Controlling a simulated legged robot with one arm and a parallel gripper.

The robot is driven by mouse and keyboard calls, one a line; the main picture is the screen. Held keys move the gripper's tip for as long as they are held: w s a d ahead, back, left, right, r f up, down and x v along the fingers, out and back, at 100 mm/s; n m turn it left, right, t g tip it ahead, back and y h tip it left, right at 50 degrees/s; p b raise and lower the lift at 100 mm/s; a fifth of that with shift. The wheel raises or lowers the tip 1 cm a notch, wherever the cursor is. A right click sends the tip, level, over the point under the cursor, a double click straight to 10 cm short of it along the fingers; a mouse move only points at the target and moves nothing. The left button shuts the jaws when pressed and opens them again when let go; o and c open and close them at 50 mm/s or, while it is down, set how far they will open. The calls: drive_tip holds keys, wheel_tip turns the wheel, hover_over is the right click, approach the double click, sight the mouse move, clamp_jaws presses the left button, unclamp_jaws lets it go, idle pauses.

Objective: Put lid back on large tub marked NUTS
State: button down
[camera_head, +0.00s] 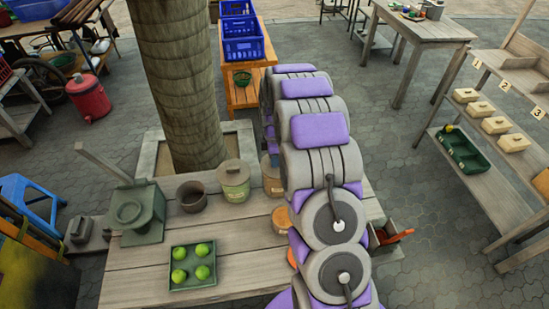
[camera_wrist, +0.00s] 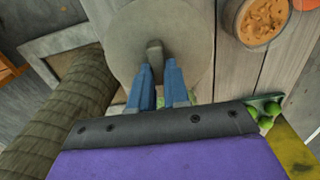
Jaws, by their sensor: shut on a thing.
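In the wrist view my gripper (camera_wrist: 158,72) has its two blue fingers shut on the upright knob of a round grey lid (camera_wrist: 190,40). An open tub (camera_wrist: 262,20) with orange-brown contents, looking like nuts, shows at the top right, apart from the lid. An orange-topped tub (camera_head: 281,219) shows partly beside the arm. No NUTS marking is readable.
On the wooden table (camera_head: 230,235) stand a lidded tub with a green label (camera_head: 234,180), a dark pot (camera_head: 191,196), a green press-like device (camera_head: 130,210) and a green tray of apples (camera_head: 192,280). A tree trunk (camera_head: 180,80) rises behind. Shelves (camera_head: 480,150) stand right.

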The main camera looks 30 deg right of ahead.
drive_tip(key=c, duration=1)
unclamp_jaws()
drive_tip(key=shift+o, duration=0.2)
drive_tip(key=o, duration=0.4)
drive_tip(key=shift+r, duration=0.15)
drive_tip(key=shift+r+p, duration=1.4)
drive_tip(key=shift+r, duration=1.95)
drive_tip(key=shift+c, duration=0.4)
clamp_jaws()
